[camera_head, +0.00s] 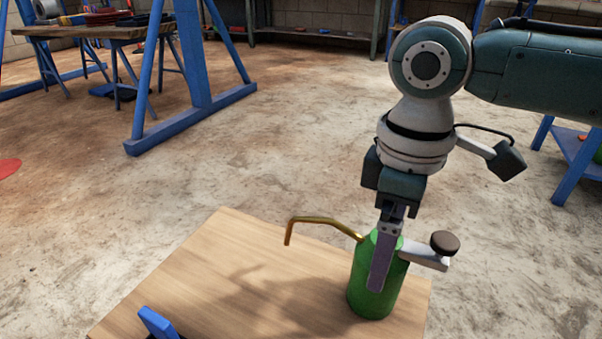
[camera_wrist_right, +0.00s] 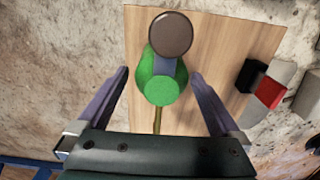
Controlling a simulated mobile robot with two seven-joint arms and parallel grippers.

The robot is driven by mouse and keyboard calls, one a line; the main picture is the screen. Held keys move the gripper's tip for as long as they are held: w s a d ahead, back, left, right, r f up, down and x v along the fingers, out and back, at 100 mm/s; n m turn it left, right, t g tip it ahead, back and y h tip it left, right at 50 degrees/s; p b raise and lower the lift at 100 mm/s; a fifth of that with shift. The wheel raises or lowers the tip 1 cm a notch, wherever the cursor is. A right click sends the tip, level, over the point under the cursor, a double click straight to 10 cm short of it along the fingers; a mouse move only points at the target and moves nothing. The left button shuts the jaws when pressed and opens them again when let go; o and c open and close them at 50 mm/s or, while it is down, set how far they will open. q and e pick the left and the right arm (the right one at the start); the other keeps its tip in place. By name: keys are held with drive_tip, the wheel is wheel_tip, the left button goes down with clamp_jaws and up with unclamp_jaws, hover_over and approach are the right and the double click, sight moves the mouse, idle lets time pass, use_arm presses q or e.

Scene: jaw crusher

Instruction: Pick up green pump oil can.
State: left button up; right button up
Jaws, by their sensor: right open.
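The green pump oil can (camera_head: 368,290) stands upright on a wooden tabletop (camera_head: 230,275) in the head view. It has a bent brass spout to the left and a light lever with a dark round knob to the right. My right gripper (camera_head: 378,285) points down at the can, with one finger in front of its body. In the right wrist view the can (camera_wrist_right: 160,85) lies between and a little beyond the two spread fingers of my right gripper (camera_wrist_right: 160,90). Gaps show on both sides of the can. My left gripper is not in view.
A blue object (camera_head: 157,323) sits at the tabletop's near edge. The wrist view shows a black and red block (camera_wrist_right: 262,85) and a grey piece (camera_wrist_right: 275,75) by the tabletop's edge. A blue frame (camera_head: 195,70) and a workbench (camera_head: 95,32) stand farther back. Open floor surrounds the tabletop.

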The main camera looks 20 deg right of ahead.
sight(368, 304)
wheel_tip(368, 304, down, 4)
drive_tip(key=shift+a+b, duration=0.15)
drive_tip(key=shift+b, duration=1.1)
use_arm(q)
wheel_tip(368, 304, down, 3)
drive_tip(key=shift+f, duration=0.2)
use_arm(e)
drive_tip(key=shift+r, duration=0.15)
drive_tip(key=shift+c, duration=0.4)
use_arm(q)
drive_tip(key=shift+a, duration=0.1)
use_arm(e)
clamp_jaws()
